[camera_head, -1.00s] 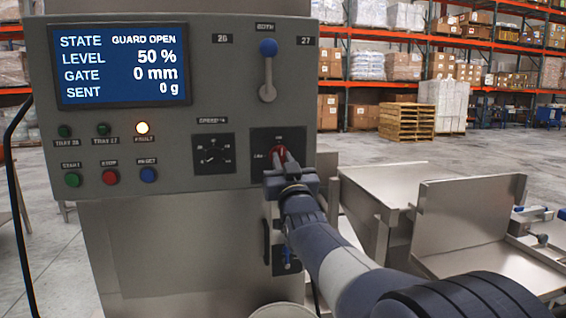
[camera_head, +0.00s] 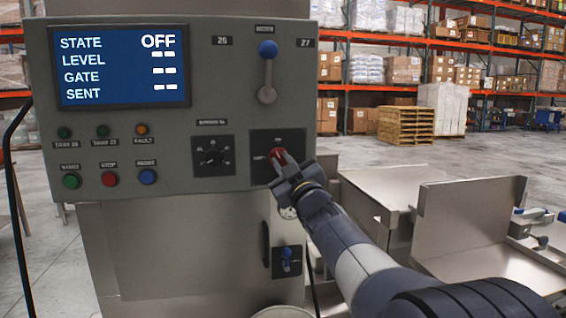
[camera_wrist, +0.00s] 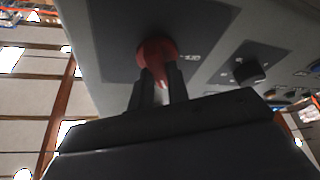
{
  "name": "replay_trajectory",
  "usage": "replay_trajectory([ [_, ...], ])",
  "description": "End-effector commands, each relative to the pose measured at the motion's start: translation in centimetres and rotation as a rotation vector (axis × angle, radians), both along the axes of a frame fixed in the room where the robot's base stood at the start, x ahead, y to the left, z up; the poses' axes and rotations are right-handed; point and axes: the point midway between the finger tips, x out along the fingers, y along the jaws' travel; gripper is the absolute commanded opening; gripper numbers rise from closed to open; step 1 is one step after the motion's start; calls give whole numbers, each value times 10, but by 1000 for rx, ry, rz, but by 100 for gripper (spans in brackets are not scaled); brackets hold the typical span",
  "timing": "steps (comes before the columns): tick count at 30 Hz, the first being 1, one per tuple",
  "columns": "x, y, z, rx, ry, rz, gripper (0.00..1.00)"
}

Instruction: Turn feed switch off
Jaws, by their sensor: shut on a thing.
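The feed switch is a red rotary knob (camera_head: 277,157) on a black plate at the lower right of the grey control panel (camera_head: 215,110). My gripper (camera_head: 284,165) is shut on this knob, and its fingers partly cover it in the head view. In the wrist view the red knob (camera_wrist: 156,56) sits between my two fingers (camera_wrist: 158,90), with its handle pointing down between them. The panel's display (camera_head: 122,66) reads STATE OFF, with dashes for level, gate and sent.
A black dial (camera_head: 212,156) is left of the knob, and a blue-topped lever (camera_head: 268,70) is above. Green, red and blue buttons (camera_head: 109,178) line the lower left. Metal trays (camera_head: 468,215) stand at the right, near my arm.

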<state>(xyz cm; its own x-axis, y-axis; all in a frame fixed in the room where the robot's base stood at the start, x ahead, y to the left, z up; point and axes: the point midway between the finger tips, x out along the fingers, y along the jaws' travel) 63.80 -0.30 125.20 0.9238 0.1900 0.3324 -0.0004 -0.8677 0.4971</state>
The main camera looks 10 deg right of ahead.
Motion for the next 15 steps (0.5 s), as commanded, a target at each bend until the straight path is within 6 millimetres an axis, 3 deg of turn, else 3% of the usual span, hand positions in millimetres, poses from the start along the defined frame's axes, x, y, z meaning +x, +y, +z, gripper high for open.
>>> replay_trajectory([
  [15,0,-1,6,-493,2,1,0],
])
